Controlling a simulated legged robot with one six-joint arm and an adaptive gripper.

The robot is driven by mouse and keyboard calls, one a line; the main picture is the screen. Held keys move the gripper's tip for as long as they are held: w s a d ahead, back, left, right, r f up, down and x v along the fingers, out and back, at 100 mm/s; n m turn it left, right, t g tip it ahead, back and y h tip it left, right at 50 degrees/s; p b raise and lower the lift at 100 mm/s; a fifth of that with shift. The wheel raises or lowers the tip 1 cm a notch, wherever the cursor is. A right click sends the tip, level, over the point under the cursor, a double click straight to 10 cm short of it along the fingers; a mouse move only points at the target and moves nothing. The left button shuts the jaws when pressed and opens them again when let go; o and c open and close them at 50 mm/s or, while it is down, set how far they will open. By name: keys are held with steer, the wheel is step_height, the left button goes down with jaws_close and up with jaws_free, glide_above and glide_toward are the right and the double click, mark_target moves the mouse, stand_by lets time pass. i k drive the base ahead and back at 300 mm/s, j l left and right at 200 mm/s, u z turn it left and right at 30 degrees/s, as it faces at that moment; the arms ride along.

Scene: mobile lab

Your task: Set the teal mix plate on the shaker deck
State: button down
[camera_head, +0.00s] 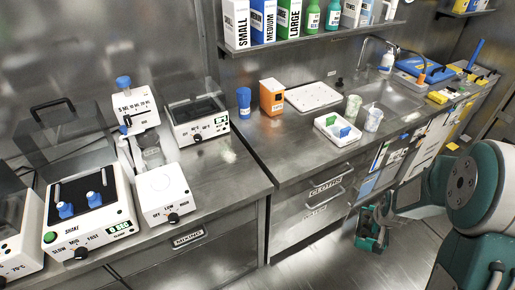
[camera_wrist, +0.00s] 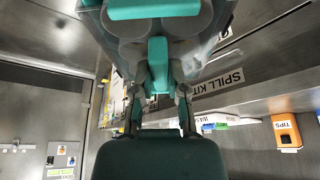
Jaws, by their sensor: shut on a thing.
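The shaker (camera_head: 58,242), a white box marked SHAKE, is at the lower left of the head view. Its black deck (camera_head: 80,188) has two blue-capped bottles (camera_head: 93,199) on it. My gripper (camera_head: 371,225) hangs low at the right, in front of the drawers and far from the shaker.
A white stirrer (camera_head: 166,192) and a dark bath (camera_head: 196,117) stand beside the shaker. The bench between the bath and cup is clear. Open floor lies below.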

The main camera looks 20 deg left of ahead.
mark_target(82, 189)
steer(key=u, duration=1.4)
